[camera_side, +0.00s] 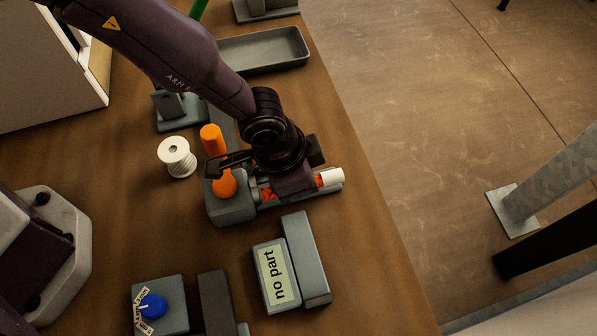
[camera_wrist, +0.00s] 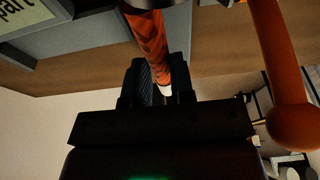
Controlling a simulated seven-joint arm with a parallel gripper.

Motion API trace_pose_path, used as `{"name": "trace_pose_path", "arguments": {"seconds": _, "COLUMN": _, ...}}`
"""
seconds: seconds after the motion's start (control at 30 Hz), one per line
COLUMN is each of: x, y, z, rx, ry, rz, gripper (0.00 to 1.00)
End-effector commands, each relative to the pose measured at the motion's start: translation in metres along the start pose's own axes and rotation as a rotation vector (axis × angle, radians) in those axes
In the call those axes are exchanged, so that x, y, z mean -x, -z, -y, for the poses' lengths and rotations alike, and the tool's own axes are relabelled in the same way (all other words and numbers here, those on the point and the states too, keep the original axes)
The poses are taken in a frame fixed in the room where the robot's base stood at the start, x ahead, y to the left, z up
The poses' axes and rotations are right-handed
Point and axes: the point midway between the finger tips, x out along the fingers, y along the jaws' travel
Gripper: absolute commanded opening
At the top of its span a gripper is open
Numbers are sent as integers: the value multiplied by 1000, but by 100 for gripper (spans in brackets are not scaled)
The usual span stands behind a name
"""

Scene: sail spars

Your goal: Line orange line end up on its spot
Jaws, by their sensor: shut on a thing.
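The orange line end (camera_side: 319,181) is a thin orange rope with a white tip (camera_side: 331,177). It lies along a long grey fixture (camera_side: 230,209) near the table's right edge. My gripper (camera_side: 292,188) is pointed down over the fixture and shut on the orange line. In the wrist view the orange line (camera_wrist: 150,37) runs between the dark fingers (camera_wrist: 162,82), with a bit of white (camera_wrist: 165,91) beyond them. The fingers and wrist hide the middle of the line in the side view, and I cannot tell its exact spot.
An orange lever (camera_side: 224,184) stands at the fixture's left end, close to my gripper; it also shows in the wrist view (camera_wrist: 277,60). A white spool (camera_side: 177,157) stands left. A display reading "no part" (camera_side: 273,274) and a blue knob (camera_side: 153,305) are in front. A grey tray (camera_side: 263,49) lies behind.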

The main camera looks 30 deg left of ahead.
Motion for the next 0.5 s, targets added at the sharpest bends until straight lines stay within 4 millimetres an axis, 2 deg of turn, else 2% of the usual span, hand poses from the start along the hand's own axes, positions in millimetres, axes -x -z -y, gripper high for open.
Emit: {"name": "trace_pose_path", "arguments": {"seconds": 0.5, "x": -13, "y": -3, "z": 0, "rx": 0, "ry": 0, "rz": 0, "gripper": 6}}
